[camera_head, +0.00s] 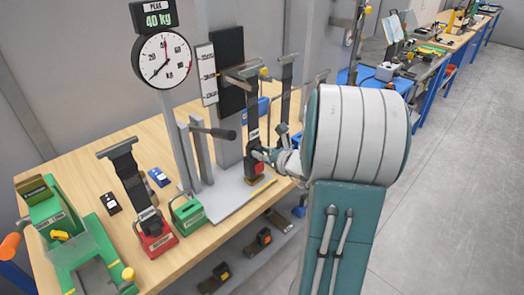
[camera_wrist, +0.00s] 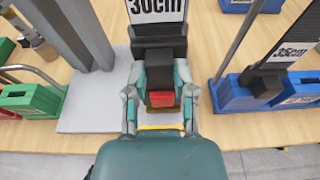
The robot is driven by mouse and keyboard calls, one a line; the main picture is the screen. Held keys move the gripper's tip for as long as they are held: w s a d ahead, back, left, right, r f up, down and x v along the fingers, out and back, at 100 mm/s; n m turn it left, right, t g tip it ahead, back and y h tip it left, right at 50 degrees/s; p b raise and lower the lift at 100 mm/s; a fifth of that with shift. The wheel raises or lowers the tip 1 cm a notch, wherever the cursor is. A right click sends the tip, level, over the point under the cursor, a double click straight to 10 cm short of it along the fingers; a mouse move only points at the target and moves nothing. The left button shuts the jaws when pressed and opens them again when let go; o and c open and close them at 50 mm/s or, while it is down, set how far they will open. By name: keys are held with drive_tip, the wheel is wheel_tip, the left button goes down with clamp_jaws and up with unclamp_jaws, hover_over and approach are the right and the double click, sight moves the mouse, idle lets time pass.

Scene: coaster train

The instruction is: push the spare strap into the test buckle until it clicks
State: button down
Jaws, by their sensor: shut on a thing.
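A dark strap (camera_head: 252,112) with a crossbar top stands upright at the test stand. In the wrist view the strap (camera_wrist: 158,32) bears a "30cm" label. My gripper (camera_head: 260,156) is shut on the strap's dark lower end, with a finger on each side (camera_wrist: 159,76). The test buckle (camera_head: 254,179), with a red part, is directly below the strap on the stand's grey base. The red part (camera_wrist: 161,99) shows between my fingers. The fingers partly hide the joint, so I cannot tell how deep the strap sits.
A dial (camera_head: 163,60) stands under a "PEAK 40 kg" display (camera_head: 154,16). Left on the bench (camera_head: 110,170) are a red block (camera_head: 157,243) with an upright strap and a green block (camera_head: 188,216). A blue block (camera_wrist: 236,92) with a "35cm" strap is close on the right.

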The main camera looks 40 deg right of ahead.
drive_tip(key=shift+f, duration=0.2)
drive_tip(key=shift+c, duration=1.9)
unclamp_jaws()
drive_tip(key=v, duration=1.2)
